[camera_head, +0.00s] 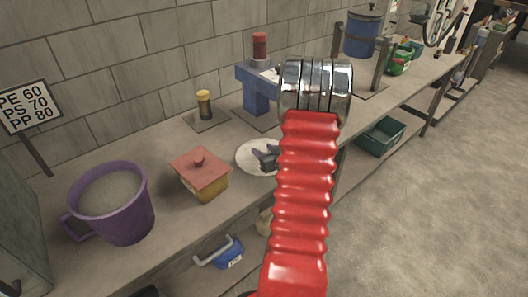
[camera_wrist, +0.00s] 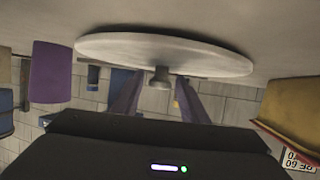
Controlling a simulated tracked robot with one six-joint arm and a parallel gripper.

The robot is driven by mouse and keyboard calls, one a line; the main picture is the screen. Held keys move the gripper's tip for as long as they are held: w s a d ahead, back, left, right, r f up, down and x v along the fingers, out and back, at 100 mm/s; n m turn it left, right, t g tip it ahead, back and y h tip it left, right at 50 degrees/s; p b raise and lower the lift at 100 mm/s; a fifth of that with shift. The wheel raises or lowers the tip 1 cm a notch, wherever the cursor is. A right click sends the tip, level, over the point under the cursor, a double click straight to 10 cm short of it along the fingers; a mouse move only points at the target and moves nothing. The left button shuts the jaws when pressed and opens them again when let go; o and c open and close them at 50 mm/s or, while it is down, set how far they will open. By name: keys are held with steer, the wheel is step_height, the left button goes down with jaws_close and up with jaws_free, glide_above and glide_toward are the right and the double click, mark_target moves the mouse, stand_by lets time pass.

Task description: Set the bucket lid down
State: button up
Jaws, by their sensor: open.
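The bucket lid, a pale round disc (camera_head: 246,156), lies flat on the workbench beside the red-lidded box. In the wrist view, which looks upside down, the lid (camera_wrist: 160,48) spans the top, with its small grey knob (camera_wrist: 160,78) toward me. My gripper (camera_head: 266,157) is over the lid, partly hidden by my red arm. Its two purple fingers (camera_wrist: 158,90) are open, one on each side of the knob, with gaps showing. Part of the lid is hidden behind my arm in the head view. I cannot tell which container the lid belongs to.
A yellow box with a red lid (camera_head: 200,174) stands close left of the lid. A large purple mug-shaped container (camera_head: 112,205) is further left. A blue stand (camera_head: 257,90) and a yellow-black jar (camera_head: 204,104) are behind. The bench's front edge is near.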

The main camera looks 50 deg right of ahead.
steer(key=v, duration=1.2)
steer(key=shift+f, duration=0.1)
steer(key=shift+a, duration=0.1)
stand_by(0.4)
steer(key=shift+w+a+r, duration=0.1)
steer(key=shift+w+r, duration=0.15)
steer(key=shift+w, duration=0.1)
steer(key=w+a+r+n+g, duration=0.1)
steer(key=w+a+r+g, duration=0.1)
steer(key=w+a+r, duration=0.35)
steer(key=w+a+r+n+g, duration=0.1)
steer(key=w+a+r, duration=0.2)
steer(key=a+r, duration=0.55)
steer(key=s+a+r+n+g+y, duration=0.1)
steer(key=s+a, duration=0.3)
steer(key=a, duration=0.6)
steer(key=s+a+r+n+g+y, duration=0.1)
steer(key=s+a+y, duration=0.2)
steer(key=a, duration=0.7)
steer(key=s+a+r+n+g+y, duration=0.1)
steer(key=s+a, duration=0.5)
steer(key=a, duration=0.4)
steer(key=shift+a+y, duration=0.25)
steer(key=shift+y, duration=0.15)
